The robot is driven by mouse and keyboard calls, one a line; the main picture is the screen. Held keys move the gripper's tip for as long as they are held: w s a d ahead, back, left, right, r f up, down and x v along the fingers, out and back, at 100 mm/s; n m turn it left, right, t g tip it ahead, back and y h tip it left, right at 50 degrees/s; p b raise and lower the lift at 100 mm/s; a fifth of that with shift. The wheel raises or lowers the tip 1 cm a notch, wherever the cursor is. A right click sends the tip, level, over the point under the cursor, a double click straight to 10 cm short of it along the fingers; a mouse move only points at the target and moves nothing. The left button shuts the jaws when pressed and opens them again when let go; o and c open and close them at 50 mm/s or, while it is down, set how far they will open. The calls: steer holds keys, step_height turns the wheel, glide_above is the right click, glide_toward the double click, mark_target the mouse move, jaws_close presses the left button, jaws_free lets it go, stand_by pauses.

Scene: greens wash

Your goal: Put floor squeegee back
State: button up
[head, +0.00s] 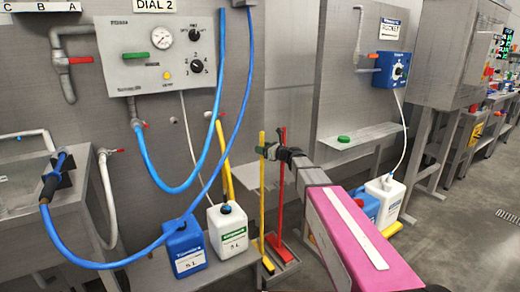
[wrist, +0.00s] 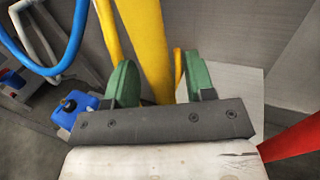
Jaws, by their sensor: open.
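My gripper (head: 268,151) is at the upper part of the yellow handle. In the wrist view, the yellow handle (wrist: 148,45) runs between the green fingers of my gripper (wrist: 153,82), with gaps on both sides. The fingers are open. The red handle (wrist: 292,138) is at the right of the wrist view.
A blue canister (head: 186,246) and a white canister (head: 227,229) stand on a low shelf left of the tools. A blue hose (head: 165,185) loops from the wall panel (head: 155,60). A sink (head: 40,195) is at left. Another white canister (head: 384,198) stands at right. Open floor lies farther right.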

steer(key=v, duration=1.1)
steer(key=s+d+f+n+g+h, duration=0.3)
steer(key=s+f+n+g+h, duration=0.35)
steer(key=s+f+n, duration=0.95)
steer(key=s+d+f+n+g+h, duration=0.3)
steer(key=s+d+f+n+h, duration=0.5)
steer(key=s+d, duration=0.3)
steer(key=shift+s+f, duration=0.35)
steer(key=shift+f, duration=0.05)
steer(key=shift+h, duration=0.25)
